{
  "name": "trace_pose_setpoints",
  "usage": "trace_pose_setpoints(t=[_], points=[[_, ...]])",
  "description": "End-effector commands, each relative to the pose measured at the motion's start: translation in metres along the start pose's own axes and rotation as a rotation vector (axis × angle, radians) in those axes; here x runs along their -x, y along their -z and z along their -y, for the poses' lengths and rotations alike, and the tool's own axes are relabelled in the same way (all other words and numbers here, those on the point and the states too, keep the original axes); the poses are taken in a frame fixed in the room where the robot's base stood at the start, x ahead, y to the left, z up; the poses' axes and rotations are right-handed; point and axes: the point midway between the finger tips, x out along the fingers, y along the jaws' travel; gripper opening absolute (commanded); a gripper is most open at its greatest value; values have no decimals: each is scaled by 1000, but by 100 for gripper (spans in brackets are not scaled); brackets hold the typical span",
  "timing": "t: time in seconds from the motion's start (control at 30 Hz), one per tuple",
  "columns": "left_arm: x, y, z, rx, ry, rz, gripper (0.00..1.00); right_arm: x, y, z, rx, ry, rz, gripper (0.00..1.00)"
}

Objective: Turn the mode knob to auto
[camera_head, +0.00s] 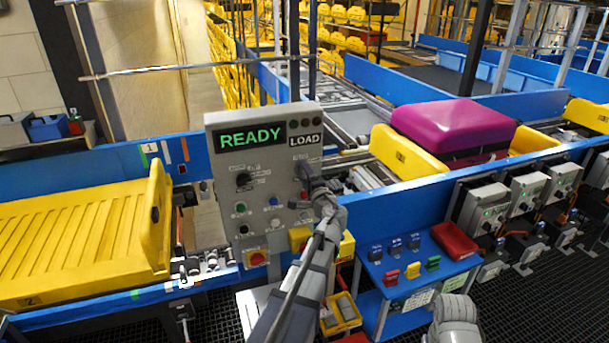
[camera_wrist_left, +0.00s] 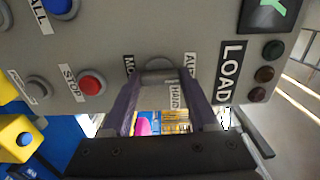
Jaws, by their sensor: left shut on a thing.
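The grey control panel (camera_head: 262,205) stands upright with a green READY display (camera_head: 251,137) and a LOAD label (camera_head: 305,141). My left gripper (camera_head: 304,172) is at the panel's right side, below that label. In the left wrist view my left gripper (camera_wrist_left: 160,78) has its two fingers on either side of the grey mode knob (camera_wrist_left: 159,64) and is shut on it. A HAND label (camera_wrist_left: 174,95) shows between the fingers. The AUTO label (camera_wrist_left: 191,66) is partly covered by a finger. Which way the knob points cannot be told.
A red STOP button (camera_wrist_left: 91,84) and a blue button (camera_wrist_left: 57,5) are near the knob. A yellow tray (camera_head: 85,235) lies left of the panel. A yellow tray with a purple suitcase (camera_head: 455,124) is at right. A blue stand (camera_head: 405,285) is below.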

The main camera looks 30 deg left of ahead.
Motion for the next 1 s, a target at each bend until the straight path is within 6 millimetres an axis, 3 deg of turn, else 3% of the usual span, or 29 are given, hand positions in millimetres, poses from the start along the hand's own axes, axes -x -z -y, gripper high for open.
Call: trace_pose_setpoints(t=[0.03,0.07,0.3,0.63,1.0], points=[[0,0,0,4,-2,-1,4,0,0,0,0,0,0,50],[0,0,0,4,-2,-1,61,0,0,0,0,0,0,50],[0,0,0,2,-1,0,88,0,0,0,0,0,0,50],[6,0,0,1,0,-1,90,0,0,0,0,0,0,50],[63,-1,0,1,-1,-2,90,0,0,0,0,0,0,50]])
